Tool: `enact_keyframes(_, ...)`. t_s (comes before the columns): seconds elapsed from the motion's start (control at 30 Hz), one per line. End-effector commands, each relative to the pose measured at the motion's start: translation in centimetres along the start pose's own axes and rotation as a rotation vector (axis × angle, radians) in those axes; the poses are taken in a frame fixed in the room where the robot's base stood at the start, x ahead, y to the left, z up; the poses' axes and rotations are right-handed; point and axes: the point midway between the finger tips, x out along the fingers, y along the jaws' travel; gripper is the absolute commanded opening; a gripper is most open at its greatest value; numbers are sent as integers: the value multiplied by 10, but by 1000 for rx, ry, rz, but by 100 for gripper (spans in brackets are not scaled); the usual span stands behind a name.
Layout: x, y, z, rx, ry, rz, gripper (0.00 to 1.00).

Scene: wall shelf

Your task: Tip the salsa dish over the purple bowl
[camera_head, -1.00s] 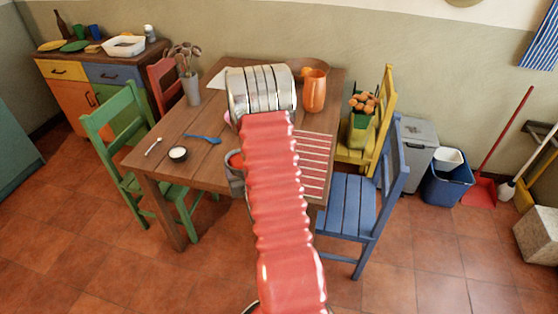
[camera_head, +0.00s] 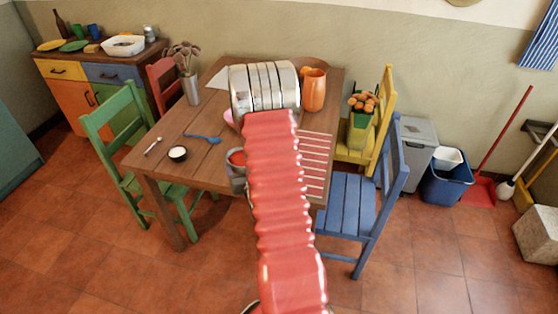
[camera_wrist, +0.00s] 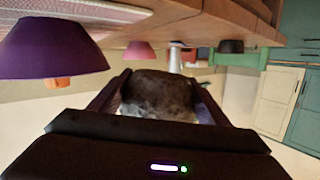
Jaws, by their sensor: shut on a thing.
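The salsa dish is a dark, rough stone vessel (camera_wrist: 160,88) between my fingers in the wrist view. In the head view, a grey dish with red salsa (camera_head: 237,158) shows at the left edge of my arm, partly hidden, with its salsa facing up. My gripper (camera_wrist: 160,95) is shut on it. The wrist picture is upside down, with the table along its top. The purple bowl (camera_wrist: 50,48) stands upright on the table at the left of the wrist view, apart from the dish. My arm hides the bowl and my gripper in the head view.
A pink bowl (camera_wrist: 138,50) stands farther along the table. A striped mat (camera_head: 315,160), orange jug (camera_head: 313,90), utensil holder (camera_head: 191,88), small dark bowl (camera_head: 177,153) and blue spoon (camera_head: 203,138) are on the table. Chairs surround it.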

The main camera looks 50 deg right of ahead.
Motion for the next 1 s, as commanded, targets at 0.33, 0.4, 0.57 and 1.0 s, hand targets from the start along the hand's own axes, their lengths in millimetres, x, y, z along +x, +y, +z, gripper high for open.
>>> enact_keyframes(0.33, 0, 1, -4, 20, 3, -4, 30)
enact_keyframes(0.4, 0, 2, -5, 24, 3, -5, 30)
enact_keyframes(0.57, -1, 2, -6, 34, 3, -7, 30)
enact_keyframes(1.0, -1, 3, -10, 60, 2, -12, 30)
